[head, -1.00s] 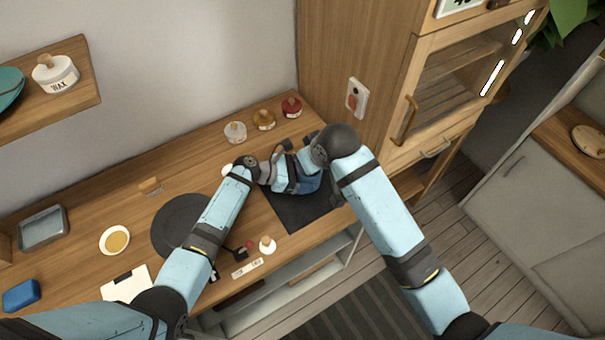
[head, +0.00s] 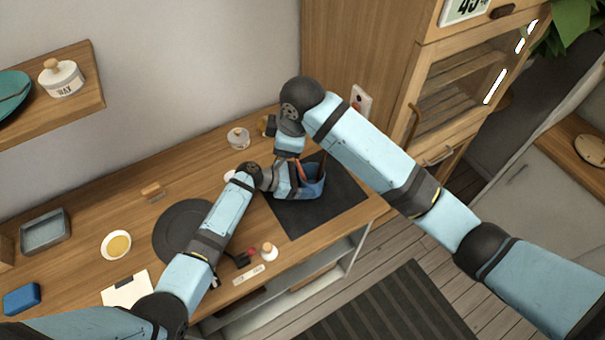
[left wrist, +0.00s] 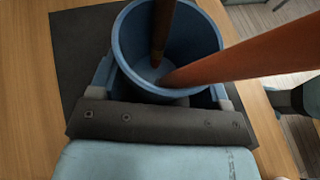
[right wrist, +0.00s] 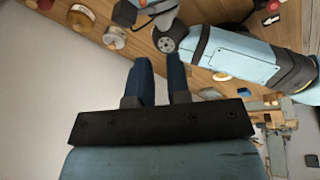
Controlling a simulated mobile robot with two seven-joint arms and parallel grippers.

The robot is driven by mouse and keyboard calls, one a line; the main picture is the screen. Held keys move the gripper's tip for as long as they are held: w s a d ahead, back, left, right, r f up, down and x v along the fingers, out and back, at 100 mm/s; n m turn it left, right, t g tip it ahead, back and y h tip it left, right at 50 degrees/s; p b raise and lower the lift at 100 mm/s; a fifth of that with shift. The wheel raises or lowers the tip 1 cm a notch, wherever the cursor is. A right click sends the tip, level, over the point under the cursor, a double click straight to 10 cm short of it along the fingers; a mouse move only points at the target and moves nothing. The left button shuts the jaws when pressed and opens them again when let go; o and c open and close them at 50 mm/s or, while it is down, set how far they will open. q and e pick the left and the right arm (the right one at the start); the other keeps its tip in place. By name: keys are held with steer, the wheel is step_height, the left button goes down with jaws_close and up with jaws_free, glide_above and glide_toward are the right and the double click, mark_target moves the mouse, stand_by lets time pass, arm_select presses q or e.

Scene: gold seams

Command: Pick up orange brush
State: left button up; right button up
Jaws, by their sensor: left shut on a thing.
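A blue cup (head: 314,186) stands on a dark mat and holds two handles. The orange brush (left wrist: 250,55) leans out of the cup to the right in the left wrist view. A darker brown handle (left wrist: 161,30) stands beside it. In the head view a bit of orange (head: 300,170) shows above the cup. My left gripper (left wrist: 165,92) is shut on the cup, a finger on each side. My right gripper (right wrist: 160,65) has its fingers a little apart, with nothing seen between them. In the head view its fingers are hidden near the cup.
The dark mat (head: 290,222) lies by the table's right end. Glass jars (head: 238,138) stand behind, near the wall. A wooden cabinet (head: 350,45) rises behind my right arm.

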mark_target(296, 161)
step_height(296, 161, up, 3)
steer(key=w+d+n+g+h, duration=0.2)
steer(key=n+h, duration=0.1)
steer(key=n, duration=0.4)
step_height(296, 161, down, 6)
steer(key=shift+s+a+r, duration=0.1)
steer(key=shift+s, duration=0.05)
steer(key=shift+w+d+f, duration=0.1)
steer(key=shift+w+f, duration=0.05)
steer(key=shift+f, duration=1.25)
steer(key=shift+w+d+f, duration=0.1)
steer(key=shift+f, duration=1.3)
jaws_close()
